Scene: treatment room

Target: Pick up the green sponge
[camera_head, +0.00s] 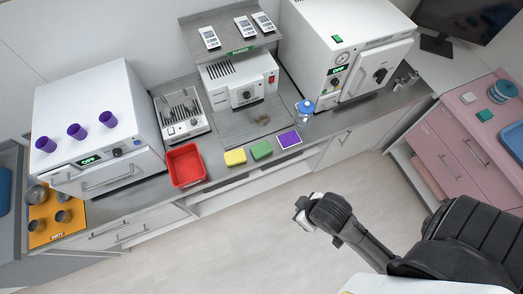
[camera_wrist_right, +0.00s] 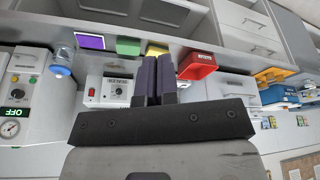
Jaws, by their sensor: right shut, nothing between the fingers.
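The green sponge (camera_head: 261,149) lies on the counter near its front edge in the head view, between a yellow sponge (camera_head: 235,157) and a purple pad (camera_head: 288,138). In the right wrist view the green sponge (camera_wrist_right: 128,46) shows beyond the fingers, left of the yellow sponge (camera_wrist_right: 157,50). My right gripper (camera_head: 301,213) is over the floor in front of the counter, apart from the sponge. Its fingers (camera_wrist_right: 158,62) are together and empty. My left gripper is not in view.
A red bin (camera_head: 186,166) stands left of the yellow sponge. A blue-lidded jar (camera_head: 304,109) stands right of the purple pad. White machines line the back of the counter (camera_head: 222,172). A pink cart (camera_head: 455,135) is at the right. The floor before the counter is clear.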

